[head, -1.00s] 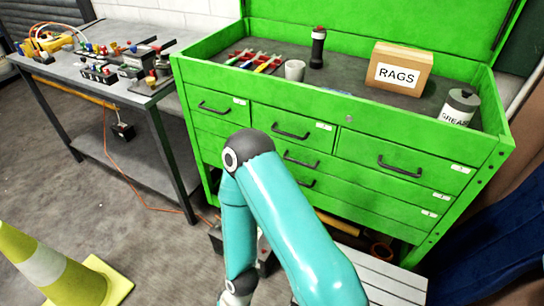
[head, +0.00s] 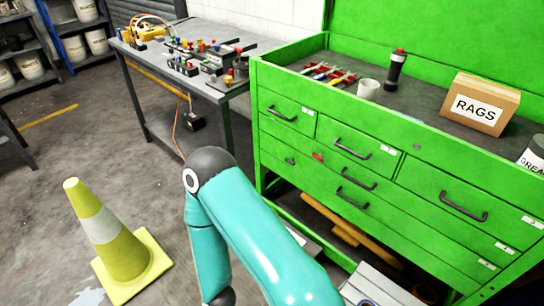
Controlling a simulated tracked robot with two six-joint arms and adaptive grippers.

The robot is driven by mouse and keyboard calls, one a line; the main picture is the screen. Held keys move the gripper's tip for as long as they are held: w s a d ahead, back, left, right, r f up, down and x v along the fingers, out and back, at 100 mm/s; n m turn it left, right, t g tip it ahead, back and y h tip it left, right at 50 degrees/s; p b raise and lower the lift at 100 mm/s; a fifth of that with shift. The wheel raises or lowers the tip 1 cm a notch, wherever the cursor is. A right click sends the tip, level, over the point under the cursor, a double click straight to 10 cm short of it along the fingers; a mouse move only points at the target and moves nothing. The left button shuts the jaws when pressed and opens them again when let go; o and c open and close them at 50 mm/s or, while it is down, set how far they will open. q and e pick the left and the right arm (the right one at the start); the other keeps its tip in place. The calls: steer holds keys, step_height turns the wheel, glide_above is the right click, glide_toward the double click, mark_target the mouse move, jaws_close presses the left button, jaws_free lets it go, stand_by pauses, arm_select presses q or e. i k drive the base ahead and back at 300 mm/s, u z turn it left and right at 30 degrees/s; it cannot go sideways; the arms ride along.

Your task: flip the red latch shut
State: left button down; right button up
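A small red piece (head: 318,156), which looks like the red latch, sits on the front of the green tool chest (head: 262,130) between the drawers. It is too small to tell whether it is flipped open or shut. One of my teal arms crosses the lower middle of the head view in front of the chest. Its hand end runs out of the bottom of the picture. Neither gripper is in view.
A rags box (head: 480,103), a cup (head: 368,89) and a flashlight (head: 396,70) stand on the chest top. A grey workbench (head: 215,92) with fittings stands at back left. A yellow cone (head: 108,232) stands on the floor at lower left, with open floor behind it.

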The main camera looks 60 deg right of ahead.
mark_target(318, 158)
steer(key=u, duration=0.75)
steer(key=i, duration=1.55)
steer(key=z, duration=3.5)
steer(key=i, duration=1)
steer(key=u, duration=0.35)
